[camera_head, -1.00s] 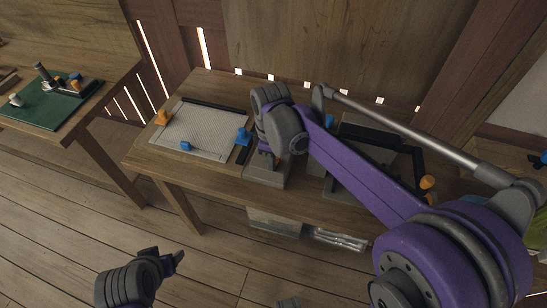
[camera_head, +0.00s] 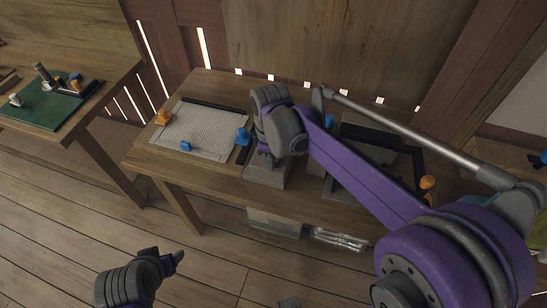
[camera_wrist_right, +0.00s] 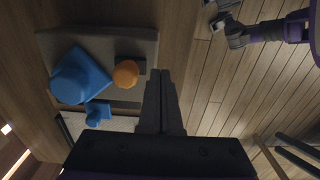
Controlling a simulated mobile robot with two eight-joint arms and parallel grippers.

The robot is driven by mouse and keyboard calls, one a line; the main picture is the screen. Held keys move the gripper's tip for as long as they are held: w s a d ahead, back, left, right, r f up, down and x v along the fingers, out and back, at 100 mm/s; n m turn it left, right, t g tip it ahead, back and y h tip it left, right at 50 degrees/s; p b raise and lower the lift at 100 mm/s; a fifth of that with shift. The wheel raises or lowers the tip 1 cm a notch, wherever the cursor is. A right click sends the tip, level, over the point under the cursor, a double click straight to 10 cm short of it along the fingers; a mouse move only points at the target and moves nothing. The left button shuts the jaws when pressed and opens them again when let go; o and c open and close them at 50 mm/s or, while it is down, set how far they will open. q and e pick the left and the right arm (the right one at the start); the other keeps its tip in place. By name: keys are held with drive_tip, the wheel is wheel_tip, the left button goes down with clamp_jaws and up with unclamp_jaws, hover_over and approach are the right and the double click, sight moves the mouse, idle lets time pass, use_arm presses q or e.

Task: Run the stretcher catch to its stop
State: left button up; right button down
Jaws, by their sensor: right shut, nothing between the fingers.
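A framed mesh panel (camera_head: 200,131), likely the stretcher, lies on the wooden workbench with orange and blue fittings at its edges. I cannot tell which fitting is the catch. My right gripper (camera_head: 265,160) is shut and empty above a grey block (camera_head: 268,180) right of the panel. In the right wrist view, its closed fingertips (camera_wrist_right: 160,73) show just right of an orange knob (camera_wrist_right: 126,73); contact is unclear. A large blue piece (camera_wrist_right: 79,76) sits left of the knob, on the grey block. My left gripper (camera_head: 165,262) is over the floor, away from the bench; its jaws are unclear.
A dark frame (camera_head: 418,165) with an orange knob (camera_head: 428,182) lies on the bench at right, partly hidden by my arm. Clear bins (camera_head: 275,222) stand beneath the bench. Another table with a green mat (camera_head: 42,112) is at left. The floor in front is mostly clear.

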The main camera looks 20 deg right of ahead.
use_arm(q)
drive_tip(key=r+p, duration=0.1)
drive_tip(key=w+r+p, duration=0.1)
drive_tip(key=r, duration=0.1)
drive_tip(key=w+r+p, duration=0.1)
drive_tip(key=r, duration=0.1)
drive_tip(key=shift+r+p, duration=0.1)
drive_tip(key=shift+p, duration=0.2)
use_arm(e)
wheel_tip(320, 180, up, 7)
idle(0.4)
drive_tip(key=s+d+f+m+t, duration=0.2)
drive_tip(key=s+m+t, duration=0.1)
drive_tip(key=s+m, duration=0.2)
drive_tip(key=s+d+f+m+t, duration=0.2)
drive_tip(key=s+m, duration=0.4)
drive_tip(key=s, duration=0.4)
drive_tip(key=shift+s+d+f+t, duration=0.15)
drive_tip(key=shift+d+f+t, duration=0.1)
drive_tip(key=shift+d+t, duration=0.15)
idle(0.7)
